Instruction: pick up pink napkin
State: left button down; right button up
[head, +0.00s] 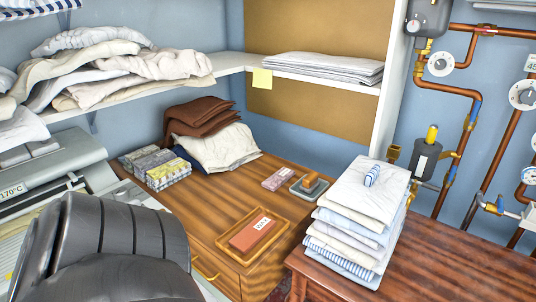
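A small flat pinkish-mauve piece (278,179), which looks like the folded pink napkin, lies on the wooden tabletop near its back right part. It has pale marks on its top. It lies just left of a small grey tray with a brown-topped object (310,183), apart from it. Nothing covers the pinkish piece. Neither of my grippers shows in the head view, so their fingers cannot be seen.
A wax block (252,234) sits in a wooden tray (284,227) at the front. Folded patterned cloths (160,168) and brown and cream cloths (217,148) lie at the left. A tall linen stack (358,215) stands at the right. Bare tabletop (222,195) lies between.

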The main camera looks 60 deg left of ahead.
aim_at(276, 180)
jog(key=u, duration=2.4)
